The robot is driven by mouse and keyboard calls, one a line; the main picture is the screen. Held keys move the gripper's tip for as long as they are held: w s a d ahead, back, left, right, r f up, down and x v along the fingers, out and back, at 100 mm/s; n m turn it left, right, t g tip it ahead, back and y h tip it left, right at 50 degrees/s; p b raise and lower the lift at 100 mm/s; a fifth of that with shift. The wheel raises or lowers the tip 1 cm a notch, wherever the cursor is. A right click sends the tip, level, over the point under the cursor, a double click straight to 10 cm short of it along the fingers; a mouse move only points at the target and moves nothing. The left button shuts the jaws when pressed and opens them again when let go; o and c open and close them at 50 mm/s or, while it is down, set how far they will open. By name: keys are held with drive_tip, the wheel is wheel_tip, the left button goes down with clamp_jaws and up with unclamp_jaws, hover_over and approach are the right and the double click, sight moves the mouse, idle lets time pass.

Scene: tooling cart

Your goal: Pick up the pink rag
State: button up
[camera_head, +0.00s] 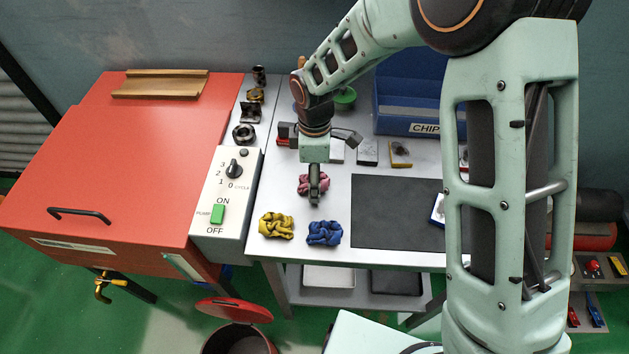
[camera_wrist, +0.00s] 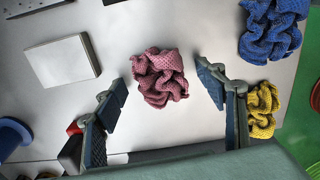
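The pink rag (camera_head: 309,184) lies crumpled on the grey cart top (camera_head: 290,250), partly hidden behind my gripper in the head view. In the wrist view the pink rag (camera_wrist: 160,77) shows whole, ahead of the fingertips and between their lines. My gripper (camera_head: 314,196) is over the rag, pointing down. In the wrist view my gripper (camera_wrist: 165,85) is open, with one finger on each side of the rag and bare surface showing between. Nothing is held.
A yellow rag (camera_head: 276,225) and a blue rag (camera_head: 324,233) lie near the cart's front edge. A dark mat (camera_head: 395,212) is to the right. A blue bin (camera_head: 405,110) stands behind. A red machine (camera_head: 130,170) with a switch panel (camera_head: 222,205) is left.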

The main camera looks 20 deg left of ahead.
drive_tip(key=c, duration=0.8)
drive_tip(key=shift+r, duration=0.5)
wheel_tip(320, 180, up, 3)
drive_tip(key=shift+d+f+b, duration=0.15)
drive_tip(key=shift+f+b, duration=0.05)
drive_tip(key=shift+b, duration=0.15)
drive_tip(key=s+d+r, duration=0.2)
drive_tip(key=d+r, duration=0.1)
drive_tip(key=s+d+r, duration=0.3)
drive_tip(key=d, duration=0.1)
drive_tip(key=s+d+r, duration=0.2)
drive_tip(key=d+r, duration=0.1)
drive_tip(key=d, duration=0.1)
drive_tip(key=shift+s+d+r+b, duration=0.2)
drive_tip(key=shift+s+r+b, duration=0.05)
drive_tip(key=shift+s+b, duration=0.05)
drive_tip(key=shift+o, duration=0.7)
